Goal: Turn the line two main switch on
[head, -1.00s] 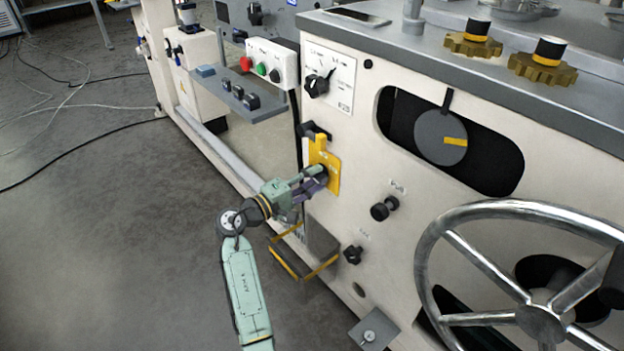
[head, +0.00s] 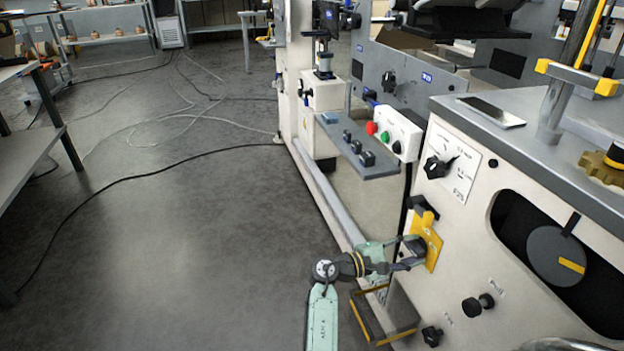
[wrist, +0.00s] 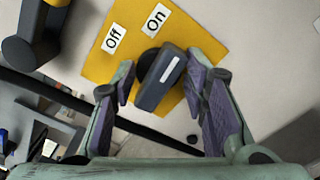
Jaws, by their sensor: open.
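The main switch is a dark grey handle with a white mark (wrist: 160,78) on a yellow plate (wrist: 205,40). The plate carries a white "Off" label (wrist: 113,38) and, to its right, a white "On" label (wrist: 157,20). The handle's upper end leans up and right, below "On". My gripper (wrist: 163,92) is open, with one finger on each side of the handle; I cannot tell whether either touches it. In the head view my gripper (head: 408,258) is at the yellow plate (head: 433,246) on the machine's cream front and partly hides the switch.
Above the plate is a black knob (head: 437,167) on a white dial panel. Below the gripper is a yellow-edged step (head: 370,318). Open floor with cables lies to the left.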

